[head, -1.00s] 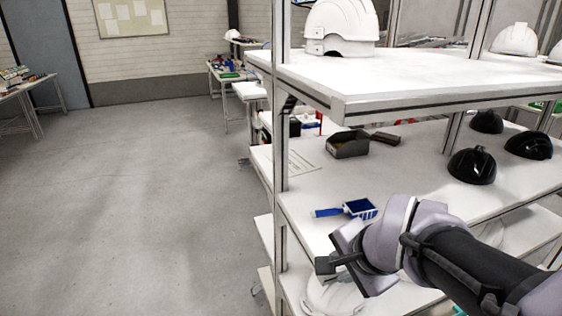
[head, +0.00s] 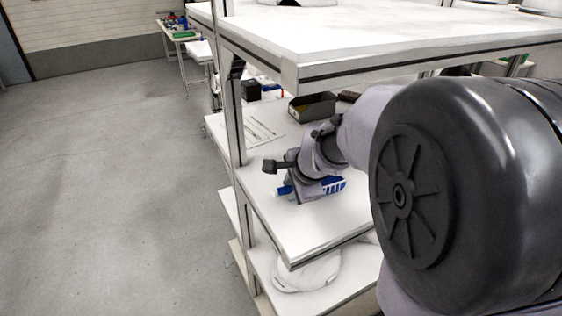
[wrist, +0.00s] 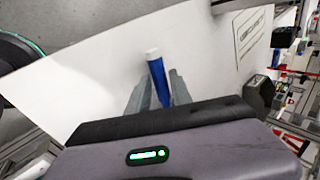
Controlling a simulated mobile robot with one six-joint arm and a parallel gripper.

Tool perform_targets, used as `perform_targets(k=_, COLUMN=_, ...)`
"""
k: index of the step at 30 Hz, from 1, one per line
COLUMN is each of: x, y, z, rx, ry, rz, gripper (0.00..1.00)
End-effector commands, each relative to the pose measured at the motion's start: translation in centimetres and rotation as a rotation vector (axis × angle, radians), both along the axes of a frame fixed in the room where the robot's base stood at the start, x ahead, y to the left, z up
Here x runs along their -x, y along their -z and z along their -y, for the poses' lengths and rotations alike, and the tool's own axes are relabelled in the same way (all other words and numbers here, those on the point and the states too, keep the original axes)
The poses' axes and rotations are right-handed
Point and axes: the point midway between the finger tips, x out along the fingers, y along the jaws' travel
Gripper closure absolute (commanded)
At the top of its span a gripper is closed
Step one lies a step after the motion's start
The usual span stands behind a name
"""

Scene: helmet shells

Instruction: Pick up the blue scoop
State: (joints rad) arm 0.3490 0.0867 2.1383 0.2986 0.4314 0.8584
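The blue scoop (head: 334,187) lies on the white middle shelf, partly hidden behind my gripper in the head view. In the wrist view, its blue handle (wrist: 157,78) with a white end points away from me, and its pan is hidden by my gripper body. My gripper (wrist: 158,88) has its grey fingers on either side of the handle, with narrow gaps showing, so it looks open around it. In the head view my gripper (head: 297,190) is low over the scoop; its fingertips are mostly hidden.
The upper shelf (head: 330,40) overhangs my arm, and an upright post (head: 233,110) stands to the left. A dark bin (head: 312,106) and a printed sheet (head: 254,131) lie farther back on the middle shelf. A white helmet shell (head: 308,273) sits on the shelf below.

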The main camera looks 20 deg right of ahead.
Motion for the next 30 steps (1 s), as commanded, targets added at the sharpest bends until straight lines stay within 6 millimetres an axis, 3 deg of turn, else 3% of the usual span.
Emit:
perform_targets(k=1, x=0.0, y=0.0, z=0.0, rx=0.0, ry=0.0, rz=0.0, gripper=0.83)
perform_targets(k=4, x=0.0, y=0.0, z=0.0, rx=0.0, ry=0.0, rz=0.0, gripper=1.0)
perform_targets(k=16, x=0.0, y=-0.5, z=0.0, rx=0.001, ry=-0.001, rz=0.0, gripper=1.0)
perform_targets(k=24, x=0.0, y=-4.4, z=0.0, rx=0.001, ry=-0.002, rz=0.001, gripper=1.0)
perform_targets(k=30, x=4.4, y=-4.3, z=-1.6, rx=0.001, ry=-0.002, rz=0.001, gripper=1.0)
